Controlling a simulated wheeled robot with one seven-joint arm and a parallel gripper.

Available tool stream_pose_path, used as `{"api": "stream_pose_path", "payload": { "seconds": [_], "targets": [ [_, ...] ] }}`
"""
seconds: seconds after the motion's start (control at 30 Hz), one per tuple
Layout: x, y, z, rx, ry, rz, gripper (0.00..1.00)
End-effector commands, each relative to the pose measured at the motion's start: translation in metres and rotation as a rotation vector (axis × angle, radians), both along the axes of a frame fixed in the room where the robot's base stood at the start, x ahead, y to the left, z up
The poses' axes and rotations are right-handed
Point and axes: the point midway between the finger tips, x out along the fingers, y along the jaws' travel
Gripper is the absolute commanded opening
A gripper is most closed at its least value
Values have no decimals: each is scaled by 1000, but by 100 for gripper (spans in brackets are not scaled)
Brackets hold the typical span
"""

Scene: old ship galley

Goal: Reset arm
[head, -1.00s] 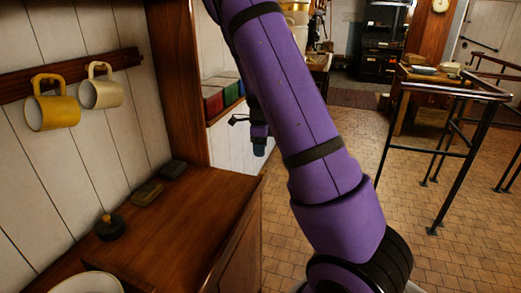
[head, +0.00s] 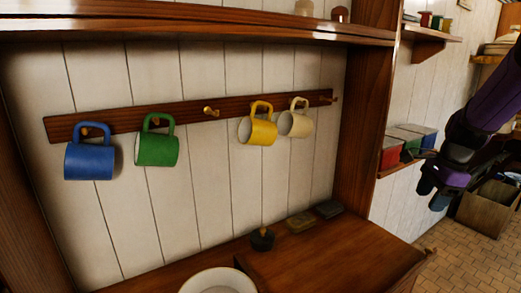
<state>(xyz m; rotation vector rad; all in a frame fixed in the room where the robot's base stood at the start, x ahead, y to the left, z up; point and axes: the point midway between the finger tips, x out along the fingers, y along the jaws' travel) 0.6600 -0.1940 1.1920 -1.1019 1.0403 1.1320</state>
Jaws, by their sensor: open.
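My gripper (head: 433,193) shows at the right edge of the head view, at the end of my purple arm. Its two dark fingers point down and stand apart, with nothing seen between them. It hangs in the air to the right of the wooden counter (head: 340,253), in front of the small shelf with coloured boxes. Most of my arm is cut off by the right edge of the picture.
Blue (head: 90,161), green (head: 157,149), yellow (head: 258,131) and cream (head: 296,123) mugs hang from a wall rail (head: 190,112). A white bowl (head: 218,281) and a dark stopper-like object (head: 263,240) are on the counter. A wooden crate (head: 488,208) stands right, on tiled floor.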

Motion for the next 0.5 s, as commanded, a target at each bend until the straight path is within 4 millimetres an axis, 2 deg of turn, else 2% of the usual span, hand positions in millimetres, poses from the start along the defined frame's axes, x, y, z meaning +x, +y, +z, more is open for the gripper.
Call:
{"api": "stream_pose_path", "payload": {
  "seconds": [0.03, 0.2, 0.5],
  "targets": [
    [-9, 9, 13, 0, -30, 70, 53],
    [-41, 37, 47, -31, -117, 335, 53],
    [-106, 78, 95, -157, -262, 793, 53]
  ]
}}
